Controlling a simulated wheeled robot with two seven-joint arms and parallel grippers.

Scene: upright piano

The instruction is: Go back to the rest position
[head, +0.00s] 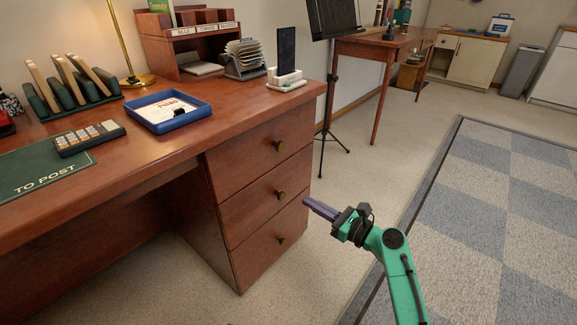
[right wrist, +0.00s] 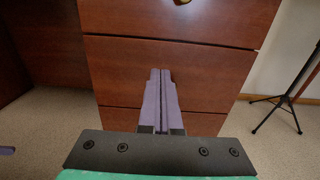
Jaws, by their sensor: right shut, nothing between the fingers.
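My right gripper (head: 320,209) is shut and empty in the head view, in front of the desk's drawer column and to the right of the lowest drawer. In the right wrist view its two purple fingers (right wrist: 159,90) lie together and point at the wooden drawer fronts (right wrist: 195,72). I cannot tell from the pictures how far the fingertips are from the wood. My left gripper does not show in the head view.
The wooden desk (head: 150,150) fills the left side, with a blue tray (head: 170,126), a calculator (head: 90,138) and a phone on a stand (head: 287,50). A black music stand (head: 329,120) rises behind it. Free floor and a checkered rug (head: 490,220) lie to the right.

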